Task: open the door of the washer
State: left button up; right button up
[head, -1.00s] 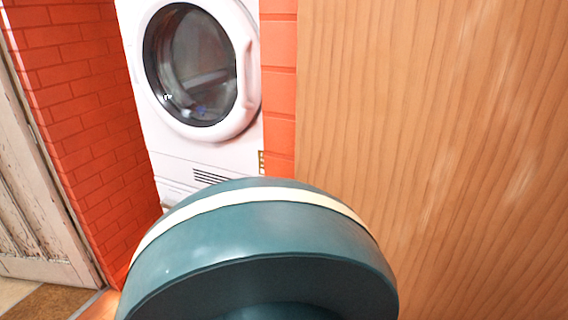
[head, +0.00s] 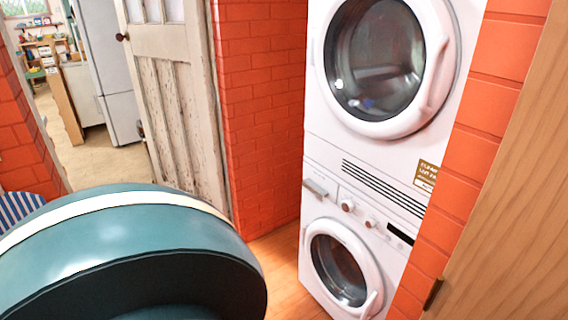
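The white washer (head: 385,262) is the lower of two stacked machines in a brick alcove, right of centre in the head view. Its round door (head: 341,268) has a white ring and dark glass and looks shut, with a handle at the ring's lower right. A drawer and knobs sit above it. The upper machine (head: 322,128) has a larger round glass door (head: 375,62), which also looks shut. Neither of my grippers shows in the head view.
A large teal rounded object (head: 135,240) with a cream band fills the near lower left. A wooden panel (head: 510,220) stands close on the right. A worn white door (head: 172,100) stands left of the bricks. Clear wooden floor (head: 275,270) shows before the washer.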

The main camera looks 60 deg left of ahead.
aim_at(374, 295)
jog(key=u, duration=1.35)
jog(key=i+j, duration=0.25)
jog(key=i+j+z, duration=0.3)
jog(key=j, duration=0.35)
jog(key=i+j+z, duration=0.15)
jog(key=i+j, duration=0.15)
